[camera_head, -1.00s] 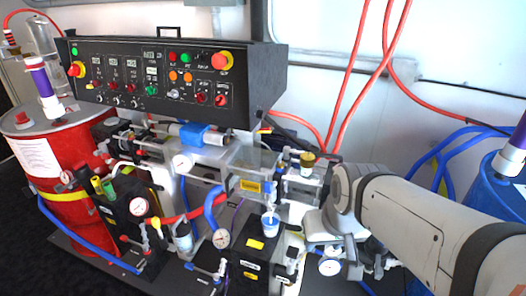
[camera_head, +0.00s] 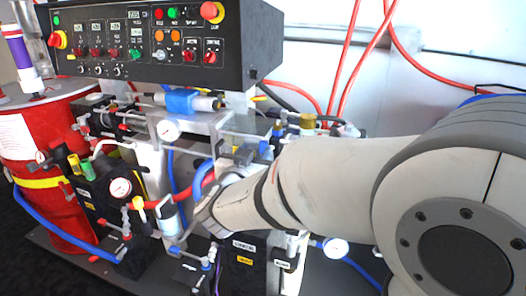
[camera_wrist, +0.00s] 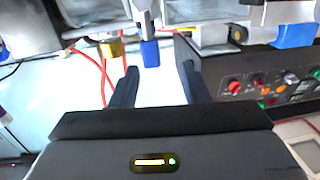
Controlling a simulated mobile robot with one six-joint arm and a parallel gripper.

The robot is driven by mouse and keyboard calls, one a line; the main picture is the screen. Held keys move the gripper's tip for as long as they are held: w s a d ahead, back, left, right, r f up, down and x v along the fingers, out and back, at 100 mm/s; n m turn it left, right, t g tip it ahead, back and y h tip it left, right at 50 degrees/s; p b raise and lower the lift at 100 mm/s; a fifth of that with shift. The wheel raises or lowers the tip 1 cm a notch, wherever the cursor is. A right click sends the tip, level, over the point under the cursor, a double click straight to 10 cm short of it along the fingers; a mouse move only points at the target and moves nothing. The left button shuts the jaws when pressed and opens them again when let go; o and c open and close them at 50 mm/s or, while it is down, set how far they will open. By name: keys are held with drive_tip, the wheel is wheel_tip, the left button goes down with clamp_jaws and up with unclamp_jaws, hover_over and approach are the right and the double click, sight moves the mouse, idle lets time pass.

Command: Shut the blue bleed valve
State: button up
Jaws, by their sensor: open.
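My gripper (camera_wrist: 157,66) shows in the wrist view with its two dark fingers spread and nothing between them. A blue cylindrical part (camera_wrist: 150,53) with a grey stem is just past the fingertips, in line with the gap, apart from both fingers. I cannot tell whether it is the blue bleed valve. In the head view, my arm hides the gripper and part of the machine's middle. A small valve with a blue handle (camera_head: 206,265) sits low at the front, and blue fittings (camera_head: 265,148) show behind my arm; which one is the bleed valve is unclear.
The control panel (camera_head: 150,42) stands at the back, and also at the right of the wrist view (camera_wrist: 270,88). A red drum (camera_head: 45,150) stands at left. Gauges (camera_head: 168,130), hoses and pipes crowd the machine. A brass-coloured part (camera_wrist: 113,48) is left of the blue part.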

sight(263, 147)
drive_tip(key=shift+s+d+f+m+h+b, duration=0.1)
drive_tip(key=shift+s+f+m+h+b, duration=0.2)
drive_tip(key=shift+f+h, duration=0.4)
drive_tip(key=shift+w+d+r, duration=0.15)
drive_tip(key=shift+w, duration=0.1)
drive_tip(key=b+x, duration=0.1)
drive_tip(key=x, duration=0.6)
drive_tip(key=shift+d, duration=0.1)
drive_tip(key=shift+r, duration=0.1)
clamp_jaws()
